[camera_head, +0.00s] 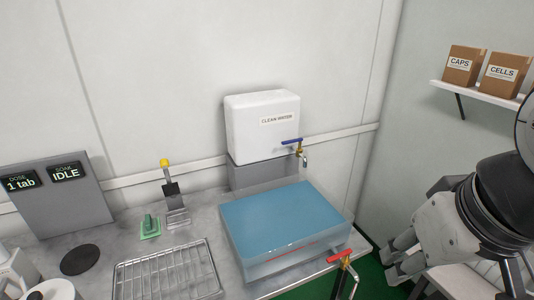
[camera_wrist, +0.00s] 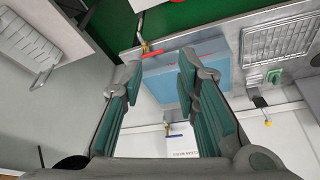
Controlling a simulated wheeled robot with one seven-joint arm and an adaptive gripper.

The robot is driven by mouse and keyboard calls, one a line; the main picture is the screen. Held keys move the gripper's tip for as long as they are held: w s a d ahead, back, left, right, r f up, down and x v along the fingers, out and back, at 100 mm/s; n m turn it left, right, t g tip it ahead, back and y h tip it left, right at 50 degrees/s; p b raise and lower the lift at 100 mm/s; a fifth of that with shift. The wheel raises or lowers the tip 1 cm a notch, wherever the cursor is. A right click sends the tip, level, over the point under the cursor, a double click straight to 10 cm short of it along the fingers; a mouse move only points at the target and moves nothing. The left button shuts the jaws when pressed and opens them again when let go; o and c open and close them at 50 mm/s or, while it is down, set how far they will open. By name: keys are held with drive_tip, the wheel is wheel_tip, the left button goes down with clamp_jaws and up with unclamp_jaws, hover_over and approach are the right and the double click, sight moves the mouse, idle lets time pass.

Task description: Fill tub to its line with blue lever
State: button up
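The clear tub (camera_head: 343,233) stands on the counter with blue water (camera_head: 280,220) in it and a red line (camera_head: 285,252) on its front wall. I cannot tell exactly how the water level sits against the line. The blue lever (camera_head: 291,141) is on the brass tap of the white clean-water tank (camera_head: 262,125), behind the tub; it points left. I see no clear stream from the spout. My gripper (camera_head: 397,262) is at the right, apart from the tub and lever. In the wrist view my gripper (camera_wrist: 160,68) is open and empty, with the tub (camera_wrist: 170,85) beyond.
A red lever (camera_head: 339,255) on a brass valve is at the tub's front right corner. A wire rack (camera_head: 167,275), green item (camera_head: 150,227) and yellow-topped tool (camera_head: 168,180) are left of the tub. A display (camera_head: 66,173) reads IDLE. Boxes sit on the right shelf (camera_head: 475,93).

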drive_tip(key=w+d+f+n+t+b, duration=0.1)
drive_tip(key=w+f+n+t+b, duration=0.1)
drive_tip(key=w, duration=0.6)
drive_tip(key=w+d+f+n+t+b, duration=0.1)
drive_tip(key=w+d+n+b, duration=0.1)
drive_tip(key=w, duration=0.5)
drive_tip(key=n+t+y+b, duration=0.8)
drive_tip(key=n+b, duration=0.5)
drive_tip(key=n, duration=0.5)
approach(288, 143)
drive_tip(key=shift+t+h, duration=0.6)
drive_tip(key=shift+t, duration=0.1)
drive_tip(key=x, duration=1)
drive_tip(key=shift+w+a+f, duration=0.15)
drive_tip(key=shift+a+f, duration=0.25)
drive_tip(key=shift+a, duration=0.15)
clamp_jaws()
